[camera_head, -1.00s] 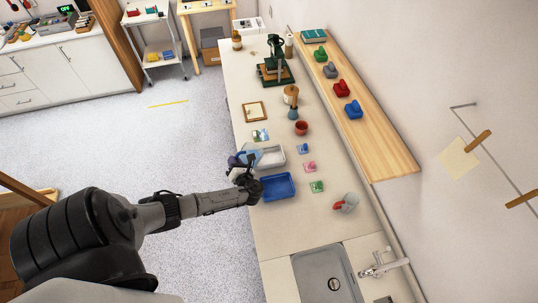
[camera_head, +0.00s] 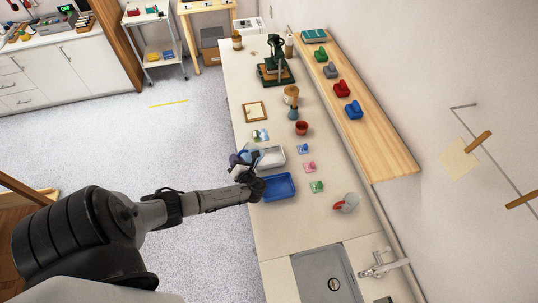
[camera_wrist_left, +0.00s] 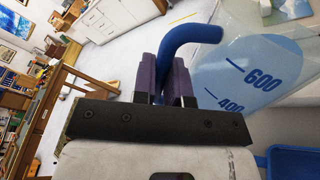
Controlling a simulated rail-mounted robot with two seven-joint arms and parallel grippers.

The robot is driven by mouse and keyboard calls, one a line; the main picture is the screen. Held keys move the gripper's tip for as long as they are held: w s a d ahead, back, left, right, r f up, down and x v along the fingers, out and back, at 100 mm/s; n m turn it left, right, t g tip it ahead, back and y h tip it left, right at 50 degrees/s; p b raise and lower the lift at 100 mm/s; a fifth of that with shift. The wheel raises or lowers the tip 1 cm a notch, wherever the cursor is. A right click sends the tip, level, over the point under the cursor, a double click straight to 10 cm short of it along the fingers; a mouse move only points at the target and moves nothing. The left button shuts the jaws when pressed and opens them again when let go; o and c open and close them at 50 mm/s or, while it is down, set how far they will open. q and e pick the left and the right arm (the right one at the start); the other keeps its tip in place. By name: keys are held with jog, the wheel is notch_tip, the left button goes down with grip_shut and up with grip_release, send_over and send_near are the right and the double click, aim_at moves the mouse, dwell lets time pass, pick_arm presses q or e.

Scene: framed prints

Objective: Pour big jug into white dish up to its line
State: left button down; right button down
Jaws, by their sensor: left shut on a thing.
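My left gripper (camera_head: 244,170) is shut on the blue handle (camera_wrist_left: 190,38) of the big jug (camera_head: 247,156). In the left wrist view the clear jug wall (camera_wrist_left: 255,68) carries blue marks reading 600 and 400, with a blue area behind them. The jug is held at the counter's left edge, beside the white dish (camera_head: 272,156) and partly over its near left side. The dish's line is too small to see. I cannot tell how far the jug is tilted or whether liquid is leaving it. My right gripper is not in view.
A blue tray (camera_head: 279,187) lies just in front of the white dish. Small blue, pink and green cards (camera_head: 310,167) lie to the right. A red-handled jug (camera_head: 347,203) stands near the sink (camera_head: 325,276). A red pot (camera_head: 301,128) and a framed print (camera_head: 255,111) are farther back.

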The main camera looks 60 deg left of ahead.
aim_at(246, 152)
pick_arm(q)
jog(key=shift+w+a+r+m, duration=0.1)
jog(key=shift+w+r+m, duration=0.1)
jog(key=shift+w+m, duration=0.25)
dwell(0.5)
jog(key=shift+w+m, duration=0.1)
jog(key=shift+m, duration=0.25)
jog(key=shift+w+r+m+g+b, duration=0.2)
jog(key=shift+w+m+g+b, duration=0.1)
jog(key=shift+w+m+b, duration=0.1)
dwell(0.8)
jog(key=shift+w+m, duration=0.15)
jog(key=shift+m, duration=0.15)
dwell(0.4)
jog(key=shift+w+a+b, duration=0.1)
jog(key=shift+w+b, duration=0.15)
jog(key=shift+b, duration=0.1)
dwell(0.6)
jog(key=shift+w+m, duration=0.15)
jog(key=shift+m, duration=0.25)
jog(key=shift+w+b, duration=0.15)
jog(key=shift+b, duration=0.15)
dwell(0.6)
jog(key=shift+w+r+m, duration=0.1)
jog(key=shift+w+m, duration=0.1)
jog(key=shift+m, duration=0.1)
dwell(0.4)
